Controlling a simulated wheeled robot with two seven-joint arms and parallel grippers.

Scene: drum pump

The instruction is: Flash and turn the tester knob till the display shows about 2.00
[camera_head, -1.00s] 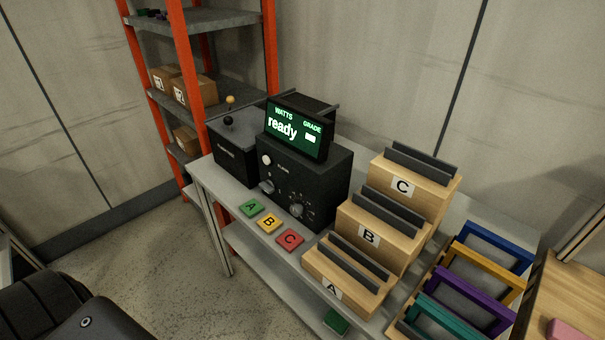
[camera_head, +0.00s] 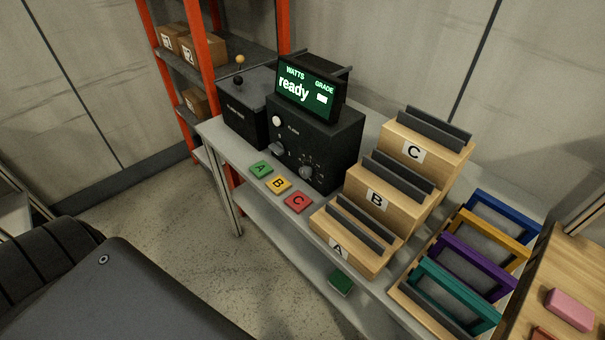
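The black tester (camera_head: 330,150) stands on the grey bench. Its display (camera_head: 308,90) on top reads "WATTS ready" and "GRADE" in green and white. The front has a round white button or lamp (camera_head: 277,121) at upper left, a grey knob (camera_head: 277,149) at lower left, and another knob with marks around it (camera_head: 306,172) at lower right. I cannot tell which one is the tester knob. Neither of my grippers shows in the head view, and nothing touches the tester.
Green A (camera_head: 261,169), yellow B (camera_head: 278,184) and red C (camera_head: 298,202) tiles lie before the tester. A stepped wooden rack (camera_head: 345,262) stands right of it, coloured frames (camera_head: 457,293) further right. A black box (camera_head: 243,110) with levers stands left. Floor before the bench is clear.

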